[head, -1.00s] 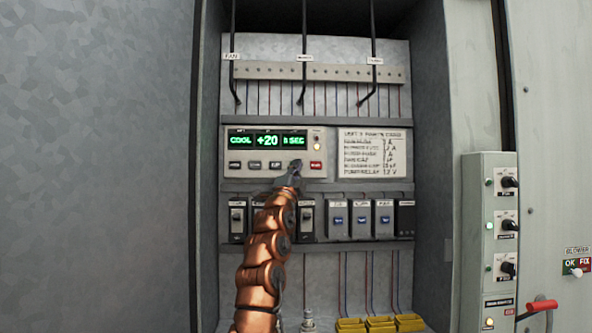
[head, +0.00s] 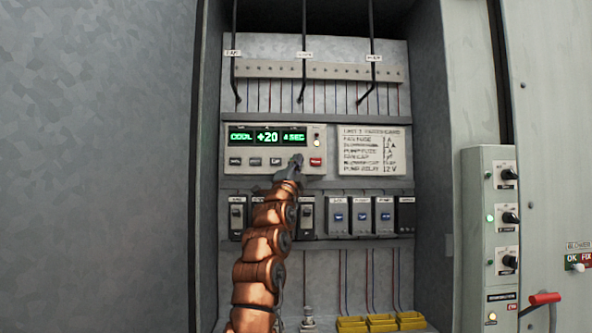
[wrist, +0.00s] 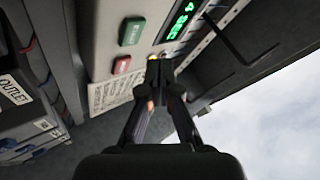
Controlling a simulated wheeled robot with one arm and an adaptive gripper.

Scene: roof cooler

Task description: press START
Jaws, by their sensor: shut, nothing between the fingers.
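The control panel (head: 230,148) has a green display (head: 267,137) that reads COOL, +20 and what looks like 4 SEC. Below it is a row of dark buttons (head: 254,161) and a red button (head: 316,161) at the right end. My gripper (head: 297,160) is shut and empty, its tip over the spot just left of the red button. In the wrist view the shut fingertips (wrist: 160,66) are beside a green button (wrist: 131,30) and the red button (wrist: 121,65). The button labels are too small to read, and I cannot tell whether the tip touches the panel.
Switch modules (head: 361,216) sit below the panel and a written card (head: 372,151) is to its right. Black rods (head: 303,50) hang at the top. The cabinet's side walls close in left and right. A grey switch box (head: 488,235) is outside, right.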

